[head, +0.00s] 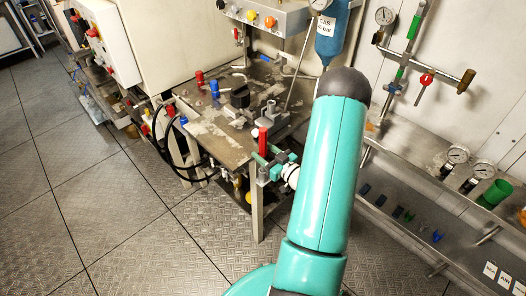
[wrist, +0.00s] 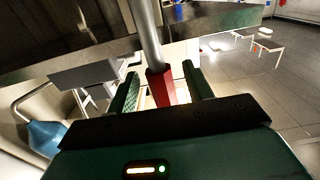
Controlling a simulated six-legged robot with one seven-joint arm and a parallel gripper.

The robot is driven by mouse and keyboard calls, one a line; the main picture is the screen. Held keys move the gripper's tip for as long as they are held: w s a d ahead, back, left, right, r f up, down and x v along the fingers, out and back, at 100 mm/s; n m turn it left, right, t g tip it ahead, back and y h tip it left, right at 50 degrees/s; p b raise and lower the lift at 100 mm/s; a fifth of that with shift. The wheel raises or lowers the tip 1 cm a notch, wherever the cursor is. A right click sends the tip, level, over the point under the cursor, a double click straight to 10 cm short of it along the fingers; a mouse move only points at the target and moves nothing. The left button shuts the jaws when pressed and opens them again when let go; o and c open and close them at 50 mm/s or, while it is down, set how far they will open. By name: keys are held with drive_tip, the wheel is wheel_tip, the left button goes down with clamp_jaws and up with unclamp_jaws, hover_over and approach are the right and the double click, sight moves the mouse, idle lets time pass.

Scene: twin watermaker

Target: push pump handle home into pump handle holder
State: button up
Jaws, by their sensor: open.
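The pump handle has a red grip (head: 263,140) at the table's front right corner in the head view. In the wrist view its red grip (wrist: 160,86) sits between my fingers, with a grey rod running up from it. My gripper (head: 267,163) is open around the grip; in the wrist view its fingers (wrist: 160,76) stand either side with gaps. A grey fitting (head: 268,110) on the table may be the pump handle holder, but I cannot tell for sure. Where the rod ends is hidden.
The worn metal table (head: 205,128) carries red and blue fittings and a black block (head: 240,96). Black hoses (head: 168,140) hang at its left. A blue cylinder (head: 331,40) and gauge shelves (head: 420,170) lie to the right.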

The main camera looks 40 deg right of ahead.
drive_tip(key=s, duration=1.2)
drive_tip(key=shift+s+d, duration=0.15)
drive_tip(key=shift+s, duration=0.2)
